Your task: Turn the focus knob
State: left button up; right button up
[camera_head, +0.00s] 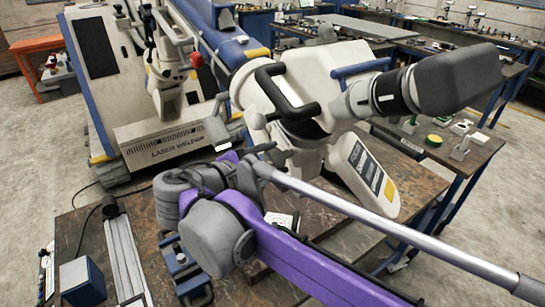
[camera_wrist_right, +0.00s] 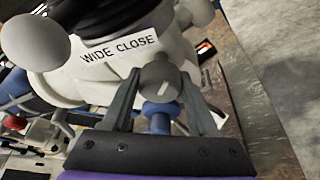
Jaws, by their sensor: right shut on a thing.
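The microscope head is a big white body (camera_wrist_right: 95,70) labelled "WIDE CLOSE" in the right wrist view. In the head view, the white microscope body (camera_head: 318,85) fills the upper middle, with a dark handle and a grey eyepiece end. A round grey focus knob (camera_wrist_right: 157,84) with a pale mark sits below the label. My right gripper (camera_wrist_right: 161,76) has a finger on each side of this knob and is shut on it. In the head view, my right gripper (camera_head: 275,150) is small and partly hidden against the microscope's underside. My left gripper is not in view.
A brown worktable (camera_head: 85,235) lies below, holding a blue-grey box (camera_head: 82,282) and metal rail. A white laser welder (camera_head: 105,60) stands behind left. A long silver tube (camera_head: 400,225) crosses the right side. More benches with tools stand at back right.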

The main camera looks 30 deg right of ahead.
jog(key=shift+m+t, duration=0.3)
jog(key=shift+m, duration=0.1)
dwell(0.3)
jog(key=o, duration=1.4)
jog(key=shift+c, duration=0.2)
jog(key=v, duration=1.1)
jog(key=shift+f+b, duration=0.15)
jog(key=shift+b, duration=0.2)
jog(key=shift+w+d+f, duration=0.1)
